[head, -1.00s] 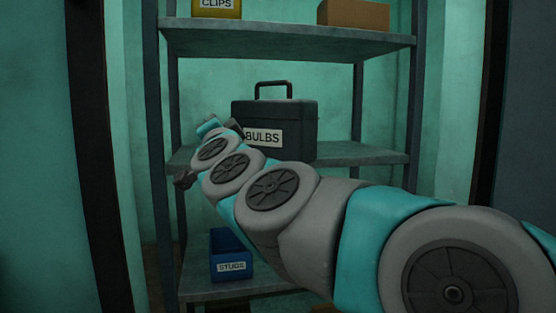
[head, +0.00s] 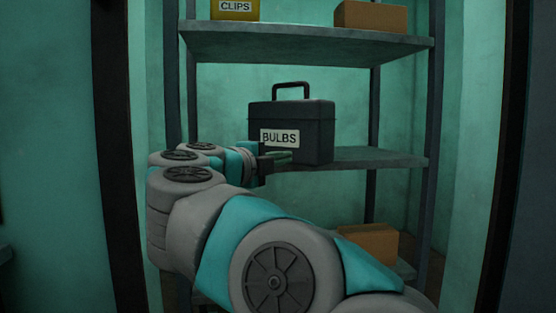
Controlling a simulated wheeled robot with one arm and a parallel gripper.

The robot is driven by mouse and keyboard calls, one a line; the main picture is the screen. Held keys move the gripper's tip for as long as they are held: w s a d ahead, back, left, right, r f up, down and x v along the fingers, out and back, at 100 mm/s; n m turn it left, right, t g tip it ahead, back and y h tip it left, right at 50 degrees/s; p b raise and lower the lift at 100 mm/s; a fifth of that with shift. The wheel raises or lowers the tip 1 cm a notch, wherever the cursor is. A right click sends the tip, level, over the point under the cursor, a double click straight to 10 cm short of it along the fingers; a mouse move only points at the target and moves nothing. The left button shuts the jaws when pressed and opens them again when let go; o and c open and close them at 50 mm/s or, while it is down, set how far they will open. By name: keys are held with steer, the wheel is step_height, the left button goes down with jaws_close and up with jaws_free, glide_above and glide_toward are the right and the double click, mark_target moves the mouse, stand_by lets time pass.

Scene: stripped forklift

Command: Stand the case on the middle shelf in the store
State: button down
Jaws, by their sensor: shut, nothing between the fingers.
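The case (head: 305,117) is dark grey with a black top handle and a white label reading BULBS. It stands upright on the middle shelf (head: 385,157) of the rack. My gripper (head: 283,157) is in front of the case's lower front face, at about the level of the shelf. Its fingers are shut with nothing visible held. I cannot tell whether the fingertips touch the case. My arm hides the left part of the middle shelf and much of the lower shelf.
The top shelf (head: 300,45) holds a yellow CLIPS bin (head: 235,10) and a cardboard box (head: 371,16). Another cardboard box (head: 370,242) is on the lower shelf. Dark door posts (head: 118,150) flank the opening. The middle shelf is bare right of the case.

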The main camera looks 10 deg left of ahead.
mark_target(301, 151)
steer(key=x, duration=0.7)
steer(key=shift+f, duration=0.1)
steer(key=shift+w+a, duration=0.4)
steer(key=shift+w, duration=0.45)
steer(key=shift+w+a, duration=0.3)
steer(key=shift+w, duration=0.65)
